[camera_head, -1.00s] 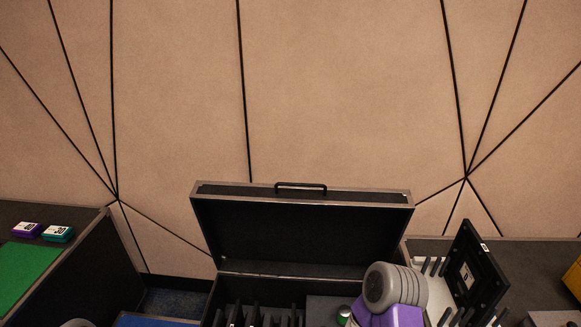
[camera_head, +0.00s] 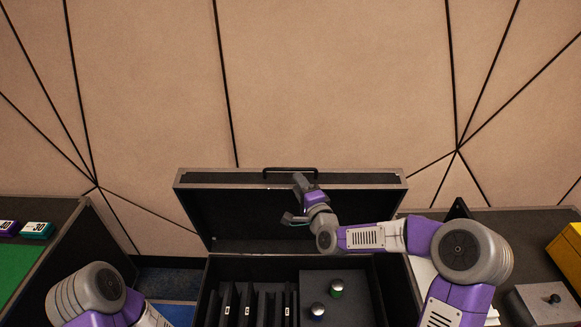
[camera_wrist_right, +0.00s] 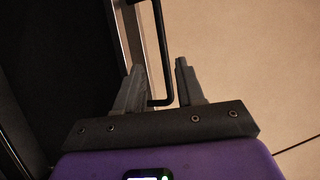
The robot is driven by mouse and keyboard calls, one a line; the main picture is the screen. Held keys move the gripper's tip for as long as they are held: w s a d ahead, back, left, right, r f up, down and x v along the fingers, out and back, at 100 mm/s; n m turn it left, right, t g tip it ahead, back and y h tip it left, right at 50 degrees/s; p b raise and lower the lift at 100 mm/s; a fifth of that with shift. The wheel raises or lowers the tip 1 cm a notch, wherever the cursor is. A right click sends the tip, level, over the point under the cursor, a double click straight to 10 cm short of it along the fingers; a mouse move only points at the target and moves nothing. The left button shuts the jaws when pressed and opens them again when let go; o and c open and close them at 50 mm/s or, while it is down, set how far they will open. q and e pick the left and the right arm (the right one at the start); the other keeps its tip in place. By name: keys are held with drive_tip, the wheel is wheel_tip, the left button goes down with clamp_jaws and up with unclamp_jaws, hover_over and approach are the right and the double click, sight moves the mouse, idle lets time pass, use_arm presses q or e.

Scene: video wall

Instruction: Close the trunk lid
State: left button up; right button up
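The black trunk has its lid (camera_head: 230,215) standing open at the back, with a grey metal rim and a dark handle (camera_head: 290,170) on its top edge. The handle also shows in the right wrist view (camera_wrist_right: 165,55). My right gripper (camera_head: 299,180) is in front of the lid, just below the handle. In the right wrist view its fingers (camera_wrist_right: 158,82) are apart, and the handle's bar appears between them. Whether they touch it cannot be told. My left gripper is out of view; only part of my left arm shows at lower left.
A side table at right bears a yellow box (camera_head: 567,250) and a grey box (camera_head: 545,303). Card boxes (camera_head: 37,230) lie at left.

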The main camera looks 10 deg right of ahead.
sight(290, 170)
drive_tip(key=shift+w+a+r, duration=0.1)
drive_tip(key=shift+w+a, duration=0.15)
drive_tip(key=shift+w, duration=1)
drive_tip(key=shift+w+a+f, duration=0.1)
drive_tip(key=shift+w+a, duration=0.1)
drive_tip(key=shift+w, duration=1.1)
drive_tip(key=shift+w+a+r, duration=0.1)
drive_tip(key=shift+w+a, duration=0.15)
drive_tip(key=shift+w, duration=1)
clamp_jaws()
